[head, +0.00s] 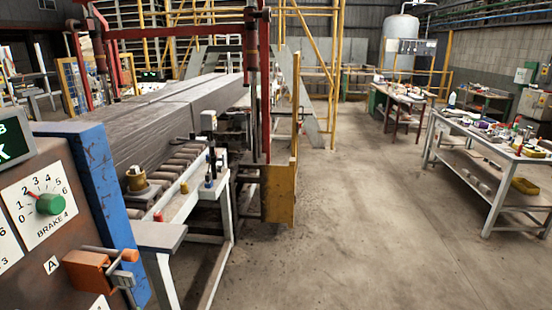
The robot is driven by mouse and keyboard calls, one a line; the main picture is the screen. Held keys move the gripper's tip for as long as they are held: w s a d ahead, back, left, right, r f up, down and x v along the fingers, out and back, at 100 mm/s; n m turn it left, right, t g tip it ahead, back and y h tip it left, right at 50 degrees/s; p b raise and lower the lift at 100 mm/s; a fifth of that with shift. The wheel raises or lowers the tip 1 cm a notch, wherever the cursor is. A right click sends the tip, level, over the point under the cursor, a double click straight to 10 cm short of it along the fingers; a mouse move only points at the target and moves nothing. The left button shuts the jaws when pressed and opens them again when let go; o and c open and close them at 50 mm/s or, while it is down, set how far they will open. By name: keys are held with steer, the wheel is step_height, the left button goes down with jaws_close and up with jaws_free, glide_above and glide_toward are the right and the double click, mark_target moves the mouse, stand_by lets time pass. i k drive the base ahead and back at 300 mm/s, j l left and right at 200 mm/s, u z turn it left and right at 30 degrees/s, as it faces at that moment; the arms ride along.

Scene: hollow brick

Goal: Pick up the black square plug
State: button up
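I cannot make out the black square plug for certain. Small dark objects (209,182) stand at the right end of the white-framed roller stand, too small to identify. My gripper is not in view.
A control panel (45,215) with a green brake knob (50,204) and an orange lever device (90,270) fills the near left. A roller stand (180,205) carries small items beside a long grey block (165,115). A yellow post (280,194) stands right of it. Cluttered workbenches (495,160) line the right; the floor (350,220) between is clear.

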mark_target(208, 177)
steer(key=i+u, duration=0.1)
steer(key=i, duration=0.4)
steer(key=i+l, duration=0.15)
steer(key=i, duration=0.35)
steer(key=i+l+u, duration=0.15)
steer(key=i, duration=0.35)
steer(key=i+l+u, duration=0.1)
steer(key=i, duration=0.35)
steer(key=i+u, duration=0.25)
steer(key=u, duration=0.15)
steer(key=i+u, duration=0.25)
steer(key=u, duration=0.15)
steer(key=i+l+u, duration=0.1)
steer(key=i+u, duration=0.15)
steer(key=u, duration=0.15)
steer(key=i+l+u, duration=0.15)
steer(key=u, duration=0.25)
steer(key=i+l+u, duration=0.1)
steer(key=i+u, duration=0.2)
steer(key=u, duration=0.15)
steer(key=i+l+u, duration=0.15)
steer(key=u, duration=0.3)
steer(key=i+l+u, duration=0.3)
steer(key=u, duration=0.15)
